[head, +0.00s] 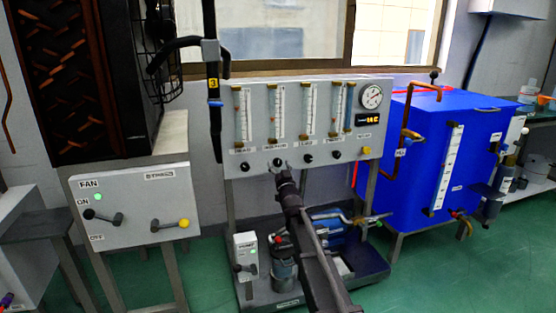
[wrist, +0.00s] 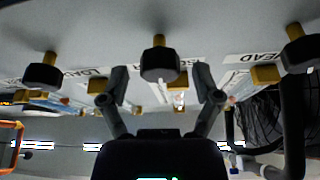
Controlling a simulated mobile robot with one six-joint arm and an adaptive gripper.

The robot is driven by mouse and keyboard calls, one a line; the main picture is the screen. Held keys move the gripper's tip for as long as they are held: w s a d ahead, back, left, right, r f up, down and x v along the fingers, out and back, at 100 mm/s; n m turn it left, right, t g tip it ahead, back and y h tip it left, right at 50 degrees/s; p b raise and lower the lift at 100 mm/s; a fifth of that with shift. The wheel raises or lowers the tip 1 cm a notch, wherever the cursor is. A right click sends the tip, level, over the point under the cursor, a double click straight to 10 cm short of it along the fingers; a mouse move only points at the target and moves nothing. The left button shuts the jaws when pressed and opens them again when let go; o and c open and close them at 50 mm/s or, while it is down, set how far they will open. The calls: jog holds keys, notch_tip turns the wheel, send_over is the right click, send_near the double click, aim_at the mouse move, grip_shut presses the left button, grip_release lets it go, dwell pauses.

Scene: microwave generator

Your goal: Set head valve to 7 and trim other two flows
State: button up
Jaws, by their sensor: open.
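The grey flow panel (head: 310,100) has several vertical flow tubes above a row of black knobs. The head knob (head: 245,167) is leftmost under the HEAD label; in the wrist view, which looks upside down, it is at the right (wrist: 301,52). My gripper (head: 282,174) is at the second knob (head: 277,162). In the wrist view its open fingers (wrist: 160,85) are on either side of that knob (wrist: 160,63), with gaps visible. I cannot tell contact. The third knob (head: 308,158) also shows in the wrist view (wrist: 43,75). Float levels are too small to read.
A round gauge (head: 372,96) and yellow knob (head: 366,150) are at the panel's right. A fan switch box (head: 135,205) stands left, a blue tank (head: 430,150) right. A pump (head: 285,262) sits below the panel. A black handle post (head: 213,90) stands near the panel's left edge.

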jog(key=shift+w+a+r, duration=0.15)
jog(key=shift+w+r, duration=0.1)
jog(key=shift+w, duration=0.35)
grip_shut()
jog(key=shift+n, duration=0.5)
grip_release()
jog(key=shift+m, duration=0.4)
